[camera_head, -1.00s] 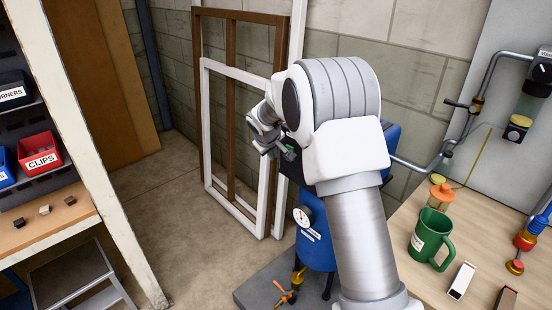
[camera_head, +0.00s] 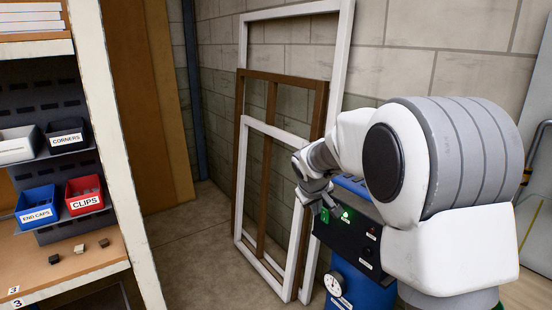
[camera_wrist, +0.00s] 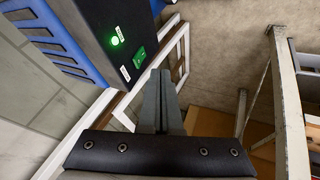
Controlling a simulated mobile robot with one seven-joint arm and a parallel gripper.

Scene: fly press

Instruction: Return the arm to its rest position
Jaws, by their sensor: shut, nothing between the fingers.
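My gripper (camera_head: 322,209) is at the end of my folded arm, right of centre in the head view. It is beside the front of a black control box with a lit green light (camera_head: 346,216) and a green switch (camera_head: 324,215). In the wrist view my gripper's fingers (camera_wrist: 161,75) are together with nothing between them. They point past the control box (camera_wrist: 95,35), and the green switch (camera_wrist: 139,57) shows just left of the fingertips. I cannot tell whether the fingers touch the box.
A blue tank with a gauge (camera_head: 334,284) stands below the box. White and brown frames (camera_head: 239,180) lean on the block wall. At left a shelf unit (camera_head: 125,150) holds a red CLIPS bin (camera_head: 84,196) and other bins. Open floor (camera_head: 195,250) lies between shelf and frames.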

